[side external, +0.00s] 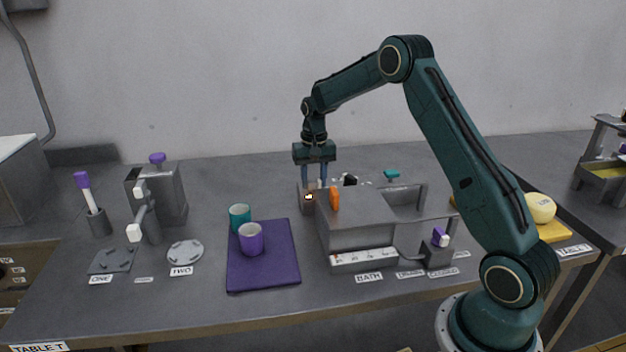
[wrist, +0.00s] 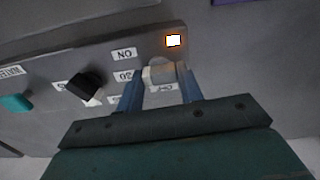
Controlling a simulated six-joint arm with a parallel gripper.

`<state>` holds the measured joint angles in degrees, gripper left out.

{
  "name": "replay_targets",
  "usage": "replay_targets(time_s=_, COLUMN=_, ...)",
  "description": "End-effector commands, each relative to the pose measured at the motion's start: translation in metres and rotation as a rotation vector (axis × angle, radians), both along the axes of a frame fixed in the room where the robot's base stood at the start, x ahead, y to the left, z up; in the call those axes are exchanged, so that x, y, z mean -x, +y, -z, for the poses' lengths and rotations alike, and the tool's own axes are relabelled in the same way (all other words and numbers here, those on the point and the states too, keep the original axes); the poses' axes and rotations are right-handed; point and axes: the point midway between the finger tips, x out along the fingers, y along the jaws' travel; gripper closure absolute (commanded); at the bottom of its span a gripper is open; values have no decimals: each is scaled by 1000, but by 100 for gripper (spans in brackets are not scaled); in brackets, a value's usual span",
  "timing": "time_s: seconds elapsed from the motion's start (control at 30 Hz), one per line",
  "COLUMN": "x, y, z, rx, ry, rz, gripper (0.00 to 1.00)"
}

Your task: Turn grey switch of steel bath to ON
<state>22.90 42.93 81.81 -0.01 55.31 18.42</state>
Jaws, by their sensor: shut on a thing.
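The steel bath (side external: 358,232) stands right of the table's middle, with its control panel on the far side. My gripper (side external: 317,186) points down at that panel. In the wrist view my two blue fingers (wrist: 161,90) are shut on the grey switch (wrist: 158,73), one on each side of it. A small lamp (wrist: 173,41) near the switch glows white-orange. An ON label (wrist: 124,54) and other labels, which appear upside down, lie around the switch. Which label the switch points to is hard to tell.
A black knob (wrist: 88,88) and a teal knob (wrist: 16,103) sit on the same panel, left of the switch in the wrist view.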

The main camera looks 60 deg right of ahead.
Motion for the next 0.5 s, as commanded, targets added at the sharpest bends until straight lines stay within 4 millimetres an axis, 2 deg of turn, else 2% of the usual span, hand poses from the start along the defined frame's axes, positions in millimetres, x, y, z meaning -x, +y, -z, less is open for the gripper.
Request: replay_targets(time_s=0.5, x=-1, y=0, z=-2, rx=2, ry=-5, rz=82, gripper=86)
